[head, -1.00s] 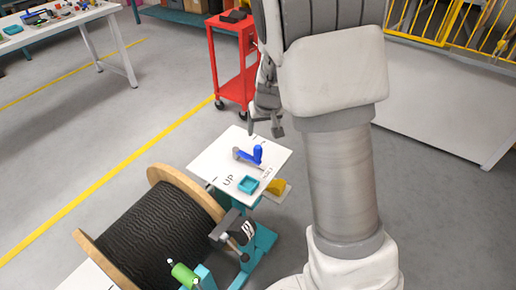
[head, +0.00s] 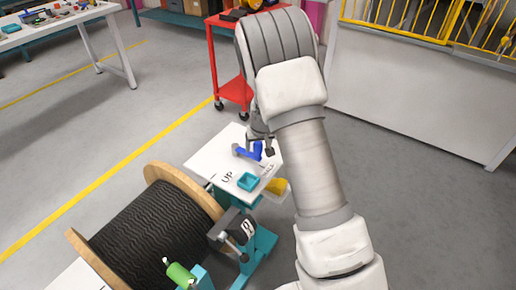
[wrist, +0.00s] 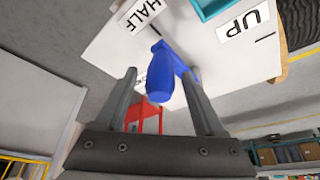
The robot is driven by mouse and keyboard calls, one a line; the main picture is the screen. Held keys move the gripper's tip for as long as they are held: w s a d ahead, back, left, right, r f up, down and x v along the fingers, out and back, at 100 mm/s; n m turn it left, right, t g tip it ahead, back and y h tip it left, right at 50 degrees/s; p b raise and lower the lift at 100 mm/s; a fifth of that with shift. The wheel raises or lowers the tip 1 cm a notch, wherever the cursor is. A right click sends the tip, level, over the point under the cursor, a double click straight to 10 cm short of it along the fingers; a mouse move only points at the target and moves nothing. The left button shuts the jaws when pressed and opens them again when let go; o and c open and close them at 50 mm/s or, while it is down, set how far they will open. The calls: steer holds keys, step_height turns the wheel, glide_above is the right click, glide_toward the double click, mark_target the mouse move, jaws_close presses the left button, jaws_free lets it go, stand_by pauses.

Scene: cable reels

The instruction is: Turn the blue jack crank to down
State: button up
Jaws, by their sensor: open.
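The blue jack crank (head: 257,151) stands on a white plate (head: 205,158) at the end of the reel stand. In the wrist view its blue handle (wrist: 161,75) points toward my gripper, between the two fingers and near their tips. My gripper (wrist: 155,85) is open around the handle, with gaps visible on both sides. In the head view my gripper (head: 261,146) is at the crank and partly hides it. "UP" and "HALF" labels show on the plate in the wrist view. No "DOWN" label can be made out.
A cable reel (head: 145,230) with wooden flanges stands left of the plate. A red cart (head: 235,88) stands behind.

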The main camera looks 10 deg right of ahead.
steer(key=shift+f, duration=0.15)
steer(key=shift+c, duration=0.3)
jaws_close()
stand_by(1.1)
